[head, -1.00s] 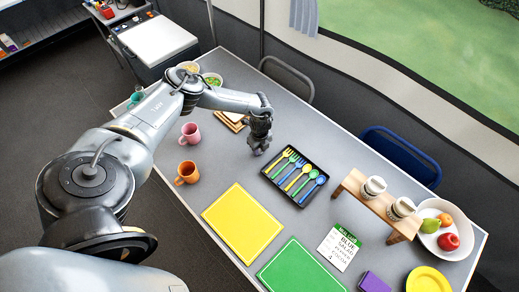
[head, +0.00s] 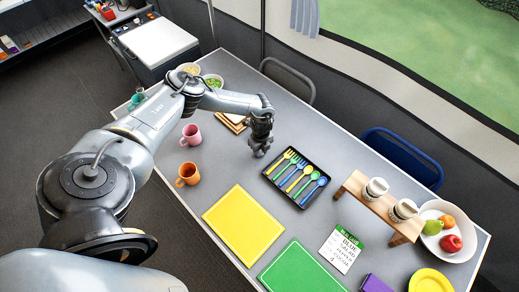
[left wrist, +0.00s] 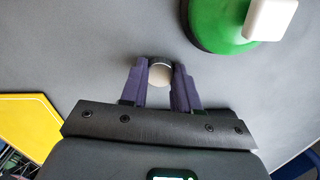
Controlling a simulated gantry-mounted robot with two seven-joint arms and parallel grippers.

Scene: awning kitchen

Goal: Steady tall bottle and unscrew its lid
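My left gripper (head: 261,146) is low over the grey table, just left of the cutlery tray. In the left wrist view its two purple fingers (left wrist: 160,84) are apart, with a small round pale thing with a dark edge (left wrist: 160,74) between them. The thing looks close to both fingers. I cannot tell whether they touch it, or whether it is the bottle's lid. No tall bottle can be made out in the head view. My right gripper is not in view.
A black tray (head: 274,177) of coloured cutlery lies close by. A wooden stand (head: 360,190) with cups is at right. A green round object (left wrist: 215,28) shows in the wrist view.

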